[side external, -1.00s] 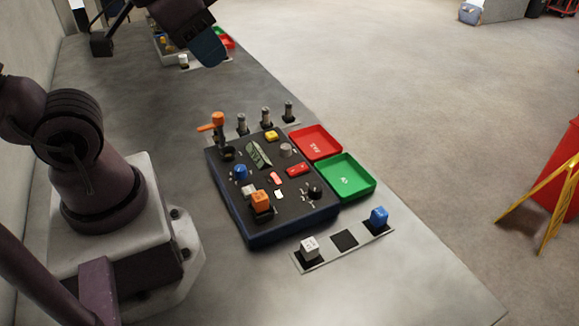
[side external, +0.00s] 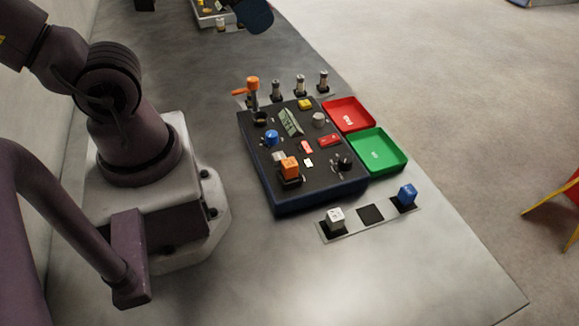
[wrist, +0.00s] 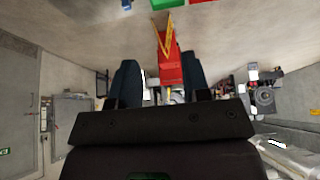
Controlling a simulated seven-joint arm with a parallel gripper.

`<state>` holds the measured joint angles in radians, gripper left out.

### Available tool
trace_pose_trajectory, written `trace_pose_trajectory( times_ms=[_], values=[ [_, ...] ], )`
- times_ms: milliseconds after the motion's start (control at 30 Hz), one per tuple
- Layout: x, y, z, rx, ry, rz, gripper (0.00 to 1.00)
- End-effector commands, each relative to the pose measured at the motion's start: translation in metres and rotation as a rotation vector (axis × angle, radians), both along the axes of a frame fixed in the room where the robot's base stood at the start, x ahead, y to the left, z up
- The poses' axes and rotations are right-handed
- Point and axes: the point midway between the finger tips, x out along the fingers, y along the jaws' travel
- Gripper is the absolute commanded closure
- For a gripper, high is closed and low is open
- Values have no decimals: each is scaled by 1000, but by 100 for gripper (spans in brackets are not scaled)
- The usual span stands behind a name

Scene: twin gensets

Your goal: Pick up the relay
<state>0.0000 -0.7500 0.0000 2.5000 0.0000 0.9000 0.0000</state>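No label tells me which part is the relay. In the side view an orange block (side external: 290,166) sits in a black socket on the dark control panel (side external: 322,188). A white block (side external: 336,216) and a blue block (side external: 407,193) sit at the two ends of a grey strip in front of the panel, with an empty dark square between them. In the side view my gripper shows only as a dark blue fingertip part at the top edge, far behind this panel. In the wrist view my gripper (wrist: 160,72) is open, its two fingers apart with nothing held.
A red tray (side external: 347,115) and a green tray (side external: 378,152) adjoin the panel's right side. An orange-handled lever (side external: 252,88) and several upright cylinders stand at its back. A second panel is partly visible at the top. The bench front is clear.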

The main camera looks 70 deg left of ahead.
Motion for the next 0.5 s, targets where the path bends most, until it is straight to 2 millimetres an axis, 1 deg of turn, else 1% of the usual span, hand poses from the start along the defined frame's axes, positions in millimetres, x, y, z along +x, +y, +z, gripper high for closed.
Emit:
trace_pose_trajectory(
  times_ms=[33, 67, 333, 433, 500],
  values=[
    [0, 0, 0, 0, 0, 0, 45],
    [0, 0, 0, 0, 0, 0, 43],
    [0, -2, -1, 0, 5, -9, 43],
    [3, -6, -12, -2, 60, -32, 43],
    [7, -11, -26, -7, 133, -54, 43]
  ],
)
